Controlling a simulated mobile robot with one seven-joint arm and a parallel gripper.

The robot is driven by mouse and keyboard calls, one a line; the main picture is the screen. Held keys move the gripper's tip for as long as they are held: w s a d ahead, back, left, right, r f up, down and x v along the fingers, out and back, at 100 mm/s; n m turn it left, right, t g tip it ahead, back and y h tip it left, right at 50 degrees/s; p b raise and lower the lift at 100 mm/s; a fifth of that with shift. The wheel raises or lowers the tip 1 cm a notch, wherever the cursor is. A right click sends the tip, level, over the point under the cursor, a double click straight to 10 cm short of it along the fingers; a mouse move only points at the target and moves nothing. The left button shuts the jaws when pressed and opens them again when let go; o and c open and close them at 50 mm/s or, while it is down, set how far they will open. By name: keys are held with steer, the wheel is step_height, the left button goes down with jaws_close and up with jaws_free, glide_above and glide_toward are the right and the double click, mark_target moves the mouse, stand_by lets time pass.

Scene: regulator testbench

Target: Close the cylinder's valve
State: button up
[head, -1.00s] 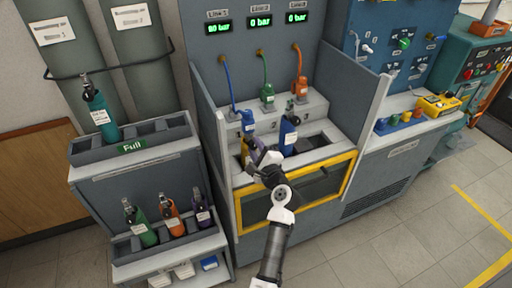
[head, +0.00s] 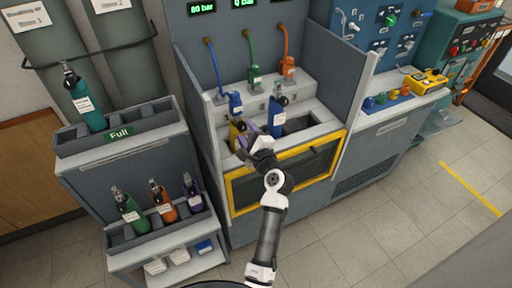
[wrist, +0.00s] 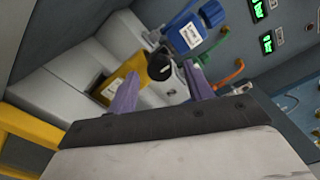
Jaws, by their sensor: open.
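A yellow cylinder (head: 236,136) stands in the left part of the test bench; it also shows in the wrist view (wrist: 119,88). Beside its top, a round black knob (wrist: 160,66) shows between my fingertips, with silvery metal next to it. My gripper (head: 252,131) is open, its purple fingers (wrist: 160,88) apart on either side of the knob; I cannot tell whether either touches it. A blue regulator (head: 235,103) with a white label and a blue hose is close behind; it also shows in the wrist view (wrist: 196,30). A blue cylinder (head: 276,118) stands right of my gripper.
The yellow-framed front (head: 290,172) lies beneath my gripper. A rack on the left holds a teal cylinder (head: 88,108) and several others.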

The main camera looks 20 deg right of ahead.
steer(key=s+b, duration=0.3)
steer(key=s, duration=0.9)
steer(key=shift+s+d+b, duration=0.2)
steer(key=shift+b, duration=0.1)
